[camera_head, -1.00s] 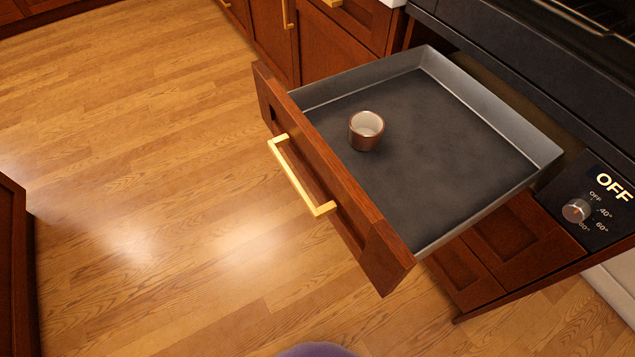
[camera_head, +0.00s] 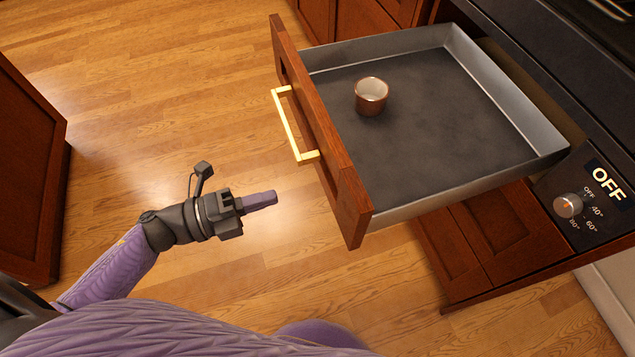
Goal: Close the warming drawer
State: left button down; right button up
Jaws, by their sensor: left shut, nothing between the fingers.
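The warming drawer (camera_head: 347,193) is pulled far out of the dark appliance, with a wooden front, a gold bar handle (camera_head: 291,127) and a grey metal tray inside. A small copper-coloured cup with a white inside (camera_head: 371,96) stands upright in the tray, toward the drawer front. My left gripper (camera_head: 273,198) is shut and empty. It shows over the floor, left of the drawer front and below the handle in the picture, apart from both. My right gripper is not in view.
A control panel with a knob (camera_head: 567,206) and the word OFF is at the right. Another wooden cabinet (camera_head: 25,170) stands at the left edge. Wooden floor (camera_head: 150,120) lies open between it and the drawer.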

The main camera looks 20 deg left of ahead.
aim_at(328, 180)
pick_arm(q)
jog(key=b+x, duration=0.1)
jog(key=x, duration=0.6)
jog(key=shift+w+d, duration=0.2)
jog(key=shift+w, duration=0.05)
jog(key=shift+w+d, duration=0.15)
jog(key=shift+d, duration=0.2)
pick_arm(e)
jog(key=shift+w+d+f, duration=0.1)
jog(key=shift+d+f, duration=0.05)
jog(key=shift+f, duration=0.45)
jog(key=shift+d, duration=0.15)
